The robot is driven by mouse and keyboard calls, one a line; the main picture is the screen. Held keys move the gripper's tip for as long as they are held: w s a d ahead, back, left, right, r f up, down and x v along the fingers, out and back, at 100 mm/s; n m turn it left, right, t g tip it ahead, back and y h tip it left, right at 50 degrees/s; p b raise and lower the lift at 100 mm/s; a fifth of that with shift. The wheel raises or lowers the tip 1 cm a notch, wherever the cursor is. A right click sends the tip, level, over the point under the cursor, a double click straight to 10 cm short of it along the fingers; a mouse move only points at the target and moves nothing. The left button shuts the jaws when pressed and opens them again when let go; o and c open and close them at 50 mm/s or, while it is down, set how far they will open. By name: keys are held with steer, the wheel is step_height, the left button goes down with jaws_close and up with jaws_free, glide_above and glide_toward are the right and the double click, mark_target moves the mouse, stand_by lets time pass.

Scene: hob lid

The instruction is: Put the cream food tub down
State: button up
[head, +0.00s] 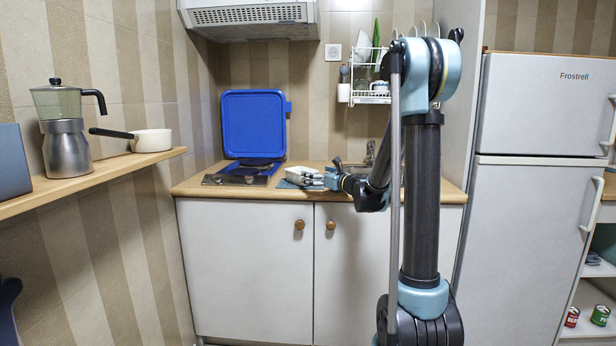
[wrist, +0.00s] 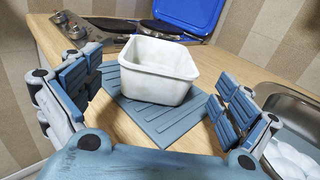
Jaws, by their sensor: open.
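The cream food tub (wrist: 160,72) is an open, empty-looking rectangular tub. In the wrist view it stands upright on a blue-grey ribbed mat (wrist: 158,118) on the wooden counter. My gripper (wrist: 148,95) is open, with one finger on each side and in front of the tub. A gap shows between each finger and the tub's walls. In the head view the tub (head: 299,172) is small on the counter and partly hidden by my gripper (head: 318,178).
The hob (head: 240,175) with its raised blue lid (head: 254,124) is left of the tub. A sink (wrist: 290,115) lies to the right in the wrist view. A dish rack (head: 370,77) hangs above the counter. A shelf (head: 90,178) holds a moka pot (head: 64,130) and saucepan (head: 152,140).

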steer(key=shift+v, duration=1.95)
steer(key=s+d+f+n+g+h, duration=0.2)
steer(key=s+f+n+g, duration=0.15)
steer(key=s+n, duration=0.6)
steer(key=s+d+f+n+g+h, duration=0.1)
steer(key=s+f+n+g+h, duration=0.2)
steer(key=s+n, duration=0.7)
steer(key=s+d+f+n+g+h, duration=0.1)
steer(key=s+d+f, duration=0.3)
steer(key=s, duration=0.4)
steer(key=s+d+f+n+g+h, duration=0.2)
steer(key=s+d+f+n+h, duration=0.1)
steer(key=s, duration=0.5)
steer(key=s+d+f+n+g+h, duration=0.1)
steer(key=s+d+f+n+h, duration=0.2)
steer(key=s+d+f, duration=0.3)
steer(key=s+d+n, duration=0.1)
steer(key=s+d, duration=0.2)
steer(key=shift+f, duration=0.2)
steer(key=shift+w+g, duration=0.1)
steer(key=shift+g, duration=0.15)
